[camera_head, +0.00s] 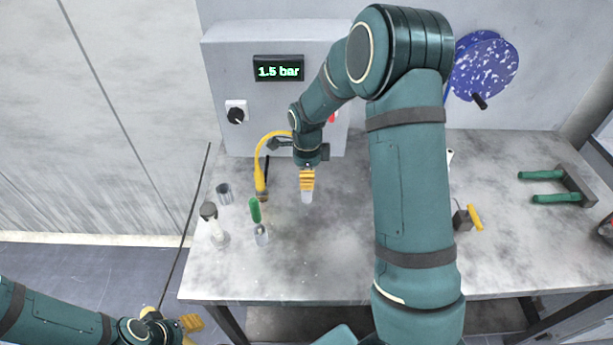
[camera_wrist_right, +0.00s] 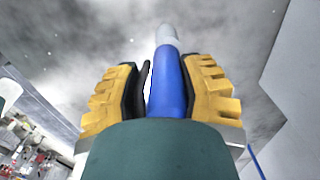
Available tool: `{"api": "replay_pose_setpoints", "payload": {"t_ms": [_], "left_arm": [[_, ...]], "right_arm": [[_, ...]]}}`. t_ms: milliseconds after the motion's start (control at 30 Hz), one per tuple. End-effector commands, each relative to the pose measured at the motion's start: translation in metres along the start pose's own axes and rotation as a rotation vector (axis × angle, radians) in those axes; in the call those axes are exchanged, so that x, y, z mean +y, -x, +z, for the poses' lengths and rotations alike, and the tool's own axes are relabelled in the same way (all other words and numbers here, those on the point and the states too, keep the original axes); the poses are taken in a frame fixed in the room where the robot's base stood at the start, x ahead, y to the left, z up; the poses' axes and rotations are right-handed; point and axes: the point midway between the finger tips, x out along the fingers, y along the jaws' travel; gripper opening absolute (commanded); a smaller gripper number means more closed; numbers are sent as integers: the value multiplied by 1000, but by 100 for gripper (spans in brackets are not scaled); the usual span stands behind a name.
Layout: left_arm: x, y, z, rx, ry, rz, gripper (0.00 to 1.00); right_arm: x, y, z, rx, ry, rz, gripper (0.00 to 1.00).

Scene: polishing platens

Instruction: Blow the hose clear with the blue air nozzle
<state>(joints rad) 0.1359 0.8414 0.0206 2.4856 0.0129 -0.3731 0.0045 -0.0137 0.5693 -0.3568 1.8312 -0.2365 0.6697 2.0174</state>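The blue air nozzle (camera_wrist_right: 170,85) has a pale tip and a thin black lever along its left side. My right gripper (camera_wrist_right: 165,95) is closed around it, with the lever between one pad and the blue body. In the head view my right gripper (camera_head: 306,182) points down over the bench, and only the nozzle's pale tip (camera_head: 307,197) shows below its fingers. A yellow hose (camera_head: 260,172) curves down from the grey panel to the left of that gripper. My left gripper (camera_head: 190,323) is low at the left, off the bench; its opening is unclear.
The panel (camera_head: 222,75) reads 1.5 bar and has a dark knob (camera_head: 236,114). A metal cup (camera_head: 223,192), a dark-capped bottle (camera_head: 209,213) and a green-handled tool (camera_head: 256,211) stand at the bench's left. My right arm hides the middle.

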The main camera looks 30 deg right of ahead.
Motion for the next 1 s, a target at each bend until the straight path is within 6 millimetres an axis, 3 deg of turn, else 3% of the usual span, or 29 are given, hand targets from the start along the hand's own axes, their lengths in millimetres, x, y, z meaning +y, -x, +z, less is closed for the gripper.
{"api": "replay_pose_setpoints", "payload": {"t_ms": [33, 367, 1000], "left_arm": [[0, -1, 0, 0, 0, 0, 47], [0, -1, 0, 0, 0, 0, 47], [7, 19, -3, 0, 0, 0, 47]], "right_arm": [[8, -9, -2, 10, -1, 27, 0], [9, -8, -2, 10, -1, 30, 0], [7, 22, -1, 7, 1, 25, 0]]}}
